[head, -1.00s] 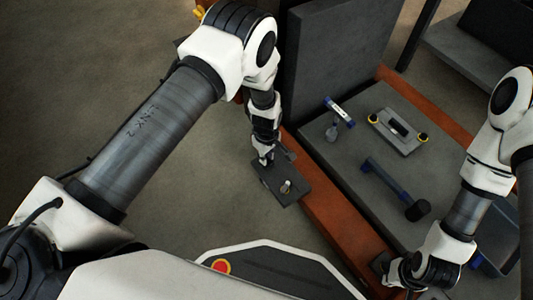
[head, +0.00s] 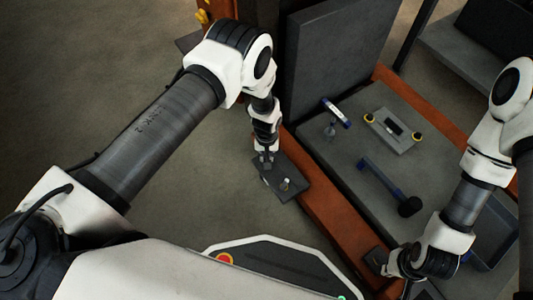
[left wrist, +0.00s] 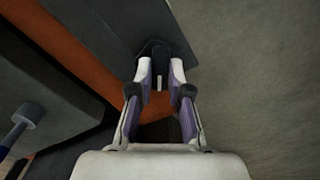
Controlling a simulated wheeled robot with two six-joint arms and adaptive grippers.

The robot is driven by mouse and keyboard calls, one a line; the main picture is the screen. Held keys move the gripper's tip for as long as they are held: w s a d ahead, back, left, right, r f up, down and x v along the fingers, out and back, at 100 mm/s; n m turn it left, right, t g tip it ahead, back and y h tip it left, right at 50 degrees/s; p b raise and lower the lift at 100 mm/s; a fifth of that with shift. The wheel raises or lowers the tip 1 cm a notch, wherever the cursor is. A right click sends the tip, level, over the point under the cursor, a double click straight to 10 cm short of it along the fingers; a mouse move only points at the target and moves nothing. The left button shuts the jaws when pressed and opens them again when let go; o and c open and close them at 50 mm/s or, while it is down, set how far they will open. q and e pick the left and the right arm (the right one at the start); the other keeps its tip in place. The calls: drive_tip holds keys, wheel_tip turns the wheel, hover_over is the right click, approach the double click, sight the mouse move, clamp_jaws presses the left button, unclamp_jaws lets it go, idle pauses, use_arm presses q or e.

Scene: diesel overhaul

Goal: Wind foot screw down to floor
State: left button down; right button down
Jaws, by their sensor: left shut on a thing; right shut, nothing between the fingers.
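A flat dark plate (head: 295,191) sticks out from the orange frame over the floor, with a small bright stud (head: 286,184) on it. My left gripper (head: 266,166) points down at the plate's far left part. In the left wrist view its fingers (left wrist: 160,80) are shut on a dark piece (left wrist: 157,50) at the plate (left wrist: 120,25), which I take to be the foot screw's head. The screw's lower end and any gap to the floor are hidden. My right gripper (head: 392,270) is shut and empty, low at the right near the orange frame.
The orange frame (head: 335,215) borders a grey bench top. On it lie a blue-handled hammer (head: 390,186), a grey block with yellow ends (head: 395,132) and a blue-and-white tool (head: 336,113). A tall dark panel (head: 335,60) stands behind. The floor (head: 200,200) left of the plate is clear.

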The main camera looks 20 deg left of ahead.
use_arm(q)
drive_tip(key=shift+r+m+p, duration=0.2)
drive_tip(key=shift+m+p, duration=0.35)
drive_tip(key=shift+m, duration=0.45)
drive_tip(key=shift+f+m, duration=0.15)
drive_tip(key=shift+m, duration=0.55)
drive_tip(key=shift+f+m, duration=0.2)
drive_tip(key=shift+m, duration=0.1)
drive_tip(key=shift+r+m+p, duration=0.2)
drive_tip(key=shift+m+p, duration=0.6)
drive_tip(key=shift+m, duration=1)
drive_tip(key=shift+f+m, duration=0.3)
drive_tip(key=shift+m, duration=0.2)
